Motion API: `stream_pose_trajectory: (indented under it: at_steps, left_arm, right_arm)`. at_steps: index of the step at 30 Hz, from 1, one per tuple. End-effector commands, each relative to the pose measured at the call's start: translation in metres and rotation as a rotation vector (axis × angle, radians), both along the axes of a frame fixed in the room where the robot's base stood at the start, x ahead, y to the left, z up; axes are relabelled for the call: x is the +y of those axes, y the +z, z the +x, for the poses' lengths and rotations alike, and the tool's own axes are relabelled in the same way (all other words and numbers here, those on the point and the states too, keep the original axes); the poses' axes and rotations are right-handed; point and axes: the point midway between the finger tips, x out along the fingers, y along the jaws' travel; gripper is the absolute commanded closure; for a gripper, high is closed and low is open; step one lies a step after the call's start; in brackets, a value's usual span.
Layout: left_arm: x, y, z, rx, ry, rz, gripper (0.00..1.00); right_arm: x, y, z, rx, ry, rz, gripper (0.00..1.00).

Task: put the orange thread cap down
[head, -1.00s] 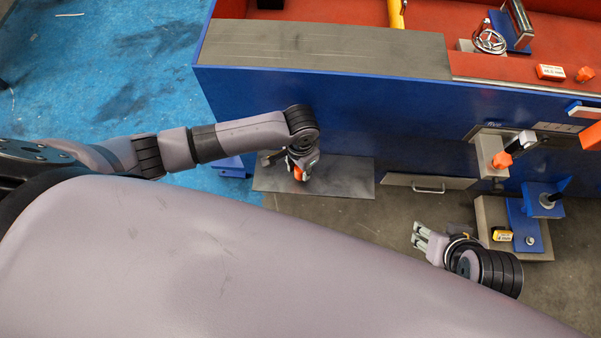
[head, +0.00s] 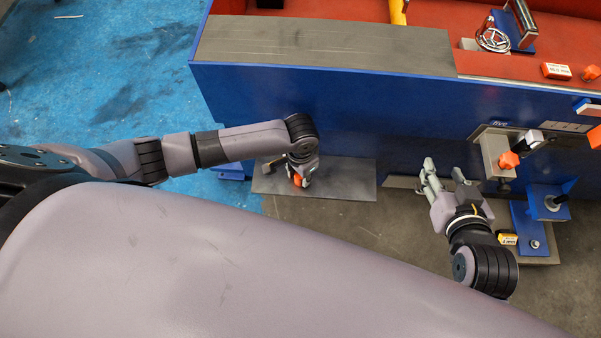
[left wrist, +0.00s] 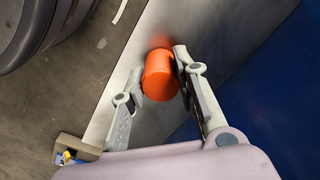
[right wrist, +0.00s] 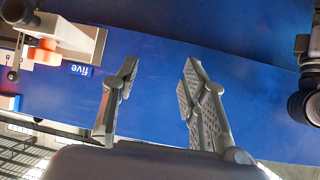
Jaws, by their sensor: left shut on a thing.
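The orange thread cap (left wrist: 160,75) sits between the fingertips of my left gripper (left wrist: 158,80) in the left wrist view, with a finger on either side of it. The cap also shows as a small orange spot (head: 298,181) under my left gripper in the head view. It is over the grey plate (head: 345,180) at the foot of the blue bench; whether it touches the plate is hard to tell. My right gripper (right wrist: 158,80) is open and empty in the right wrist view. In the head view my right gripper (head: 443,177) is in front of the blue bench wall.
The blue bench (head: 350,115) runs along behind both grippers. A fixture block with an orange tip (head: 508,160) and a blue bracket (head: 530,225) stand right of my right gripper. Bare floor (head: 350,220) lies between the arms. Another orange piece (head: 591,73) is on the red bench top.

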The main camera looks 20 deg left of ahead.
Motion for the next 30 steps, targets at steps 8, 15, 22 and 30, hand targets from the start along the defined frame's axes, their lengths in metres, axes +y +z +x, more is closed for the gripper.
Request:
stream_pose_trajectory:
  at_steps: [8, 15, 22, 30]
  left_arm:
    - [0.000, -0.003, 0.000, 0.000, 0.001, 0.000, 0.65]
    - [0.000, -0.003, 0.000, 0.000, 0.000, 0.000, 0.52]
    - [0.000, -0.002, 0.000, 0.000, 0.000, 0.000, 0.52]
    - [0.000, 0.014, 0.001, -0.002, 0.001, -0.001, 0.52]
  right_arm:
    - [0.000, 0.000, 0.000, 0.003, -0.001, -0.001, 0.60]
    - [0.000, -0.001, 0.000, 0.003, -0.001, -0.001, 0.60]
    - [-0.001, -0.001, 0.000, 0.004, -0.001, -0.001, 0.60]
    - [-0.007, -0.014, -0.016, 0.111, -0.007, -0.025, 0.60]
